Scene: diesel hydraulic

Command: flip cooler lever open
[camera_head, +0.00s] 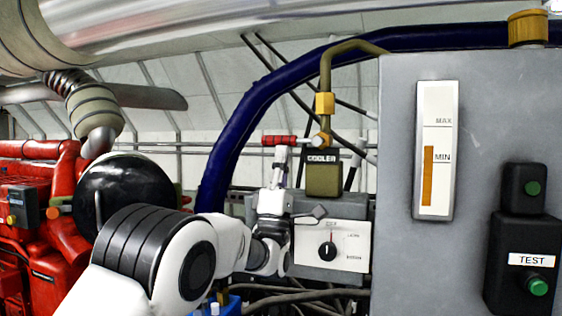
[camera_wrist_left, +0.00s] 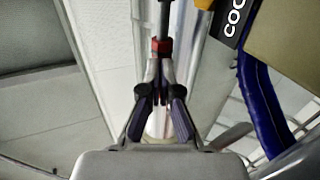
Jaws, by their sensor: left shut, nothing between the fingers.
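The cooler lever (camera_head: 280,140) has a red grip and reaches left from a brass valve fitting (camera_head: 322,139), roughly level. Below the fitting is a block labelled COOLER (camera_head: 323,172). My left gripper (camera_head: 280,153) points up from below, its tips just under the red grip. In the left wrist view the shut fingertips (camera_wrist_left: 160,62) lie close to the red end of the lever (camera_wrist_left: 161,46), with nothing between them. I cannot tell whether they touch it. The COOLER label (camera_wrist_left: 235,18) shows at the upper right there. My right gripper is not in view.
A dark blue hose (camera_head: 240,115) arcs behind the lever. A grey box with a rotary dial (camera_head: 327,251) is below the valve. A large grey cabinet with a gauge (camera_head: 436,150) and green TEST button (camera_head: 538,287) stands at right. Red machinery (camera_head: 60,240) is at left.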

